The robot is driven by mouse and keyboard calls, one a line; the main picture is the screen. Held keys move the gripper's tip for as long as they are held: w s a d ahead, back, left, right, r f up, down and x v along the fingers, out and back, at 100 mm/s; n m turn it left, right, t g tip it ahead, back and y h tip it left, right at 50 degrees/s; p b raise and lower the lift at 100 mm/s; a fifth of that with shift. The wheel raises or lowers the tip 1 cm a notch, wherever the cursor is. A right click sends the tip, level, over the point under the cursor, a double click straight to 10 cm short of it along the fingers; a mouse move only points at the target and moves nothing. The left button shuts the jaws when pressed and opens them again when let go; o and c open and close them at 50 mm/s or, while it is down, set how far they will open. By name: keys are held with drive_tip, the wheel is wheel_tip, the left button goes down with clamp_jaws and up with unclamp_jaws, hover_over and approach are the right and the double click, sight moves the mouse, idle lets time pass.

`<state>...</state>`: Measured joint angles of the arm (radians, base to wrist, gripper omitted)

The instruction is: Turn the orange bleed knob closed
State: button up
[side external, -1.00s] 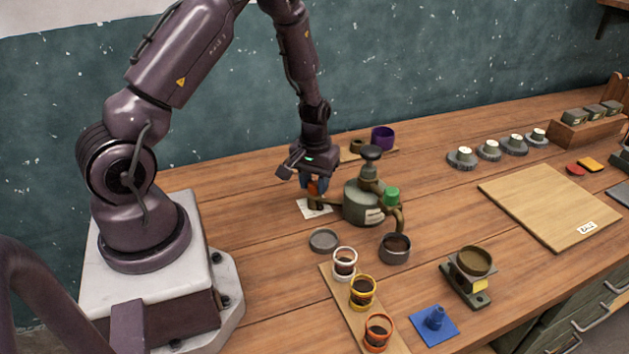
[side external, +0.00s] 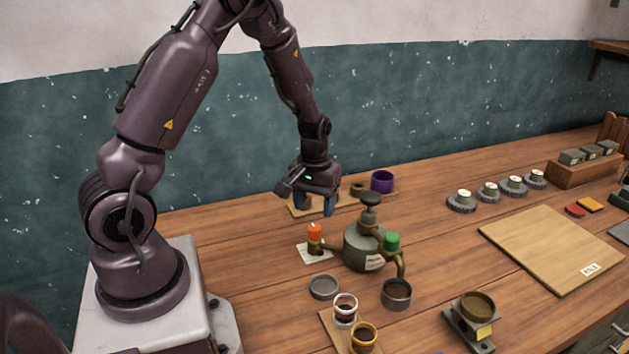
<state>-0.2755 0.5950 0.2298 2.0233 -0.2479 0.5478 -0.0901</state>
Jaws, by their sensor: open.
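The orange bleed knob (side external: 314,232) stands upright on the end of a side pipe at the left of a grey-green vessel (side external: 362,247). A white paper card (side external: 313,253) lies beneath it. The knob's turn position is too small to tell. My gripper (side external: 314,205) is open and empty, fingers pointing down. In the picture it hangs just above the knob, apart from it. The vessel also carries a black top knob (side external: 371,199), a green knob (side external: 392,241) and a curved spout at the right.
A dark cup (side external: 396,294) stands below the spout, with a round grey lid (side external: 324,287) to its left. Ringed cups (side external: 345,308) stand in front. A purple cup (side external: 382,181) is behind. A board (side external: 550,247) lies at right.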

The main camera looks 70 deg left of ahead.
sight(313, 228)
wheel_tip(313, 228, up, 7)
drive_tip(key=shift+f, duration=0.1)
idle(0.3)
drive_tip(key=s+d+r+m+t, duration=0.2)
drive_tip(key=s+d+r+m, duration=0.2)
drive_tip(key=s+d+r, duration=0.2)
drive_tip(key=s+d+r+m+t, duration=0.3)
drive_tip(key=s+d+r, duration=0.4)
drive_tip(key=d+r, duration=0.3)
drive_tip(key=shift+d+r+m+t, duration=0.3)
drive_tip(key=shift+r+m, duration=0.3)
drive_tip(key=shift+m, duration=0.3)
